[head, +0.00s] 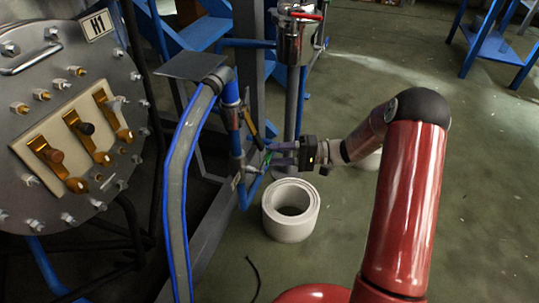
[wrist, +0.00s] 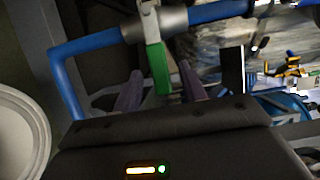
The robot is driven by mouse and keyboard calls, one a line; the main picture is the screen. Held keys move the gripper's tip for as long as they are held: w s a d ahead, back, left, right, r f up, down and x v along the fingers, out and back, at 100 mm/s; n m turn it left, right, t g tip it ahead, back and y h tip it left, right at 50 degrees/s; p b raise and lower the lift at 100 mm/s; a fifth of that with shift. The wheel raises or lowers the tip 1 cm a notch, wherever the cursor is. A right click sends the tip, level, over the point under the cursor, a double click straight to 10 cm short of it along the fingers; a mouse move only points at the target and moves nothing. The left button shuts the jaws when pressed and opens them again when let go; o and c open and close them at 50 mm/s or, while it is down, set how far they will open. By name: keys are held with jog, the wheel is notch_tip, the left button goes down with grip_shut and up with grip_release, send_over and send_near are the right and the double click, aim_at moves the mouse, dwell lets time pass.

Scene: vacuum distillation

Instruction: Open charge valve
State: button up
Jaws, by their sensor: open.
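A valve with a green lever (wrist: 158,68) sits on a blue pipe (wrist: 85,48). The lever hangs down from a grey valve body (wrist: 158,22) in the wrist view. No label shows that it is the charge valve. My gripper (wrist: 160,88) is open, with its two purple-grey fingers on either side of the green lever. Whether a finger touches it I cannot tell. In the head view my gripper (head: 270,154) reaches leftward to the blue pipework, and a small part of the green lever (head: 267,159) shows between the fingers.
A white ring-shaped roll (head: 291,226) stands on the floor below my gripper. A metal vessel with a red handle (head: 306,15) is behind. A large bolted flange (head: 70,165) with orange clamps is at left. A blue-edged hose (head: 178,160) runs in front.

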jog(key=shift+s+a, duration=0.1)
jog(key=shift+a, duration=1.3)
grip_shut()
